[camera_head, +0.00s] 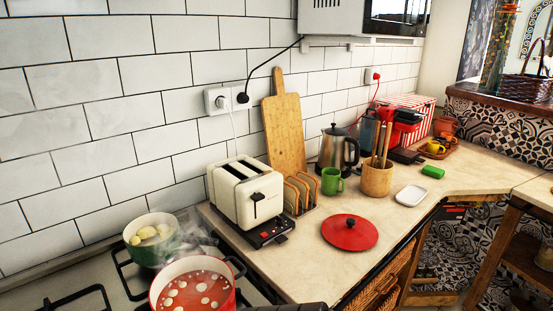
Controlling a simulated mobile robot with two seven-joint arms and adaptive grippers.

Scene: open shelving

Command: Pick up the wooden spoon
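Wooden utensil handles (382,142) stand upright in a round wooden holder (377,181) on the counter, right of the green mug. Their lower ends are hidden inside the holder, so I cannot tell which one is the wooden spoon. Neither of my grippers can be made out in this view. A dark shape (291,307) shows at the bottom edge, too cut off to identify.
A green mug (332,181), a metal kettle (338,150) and a white dish (411,195) stand near the holder. A red lid (350,232) lies in front. A toaster (246,198) and steaming red pot (192,285) are at left. The counter right of the lid is clear.

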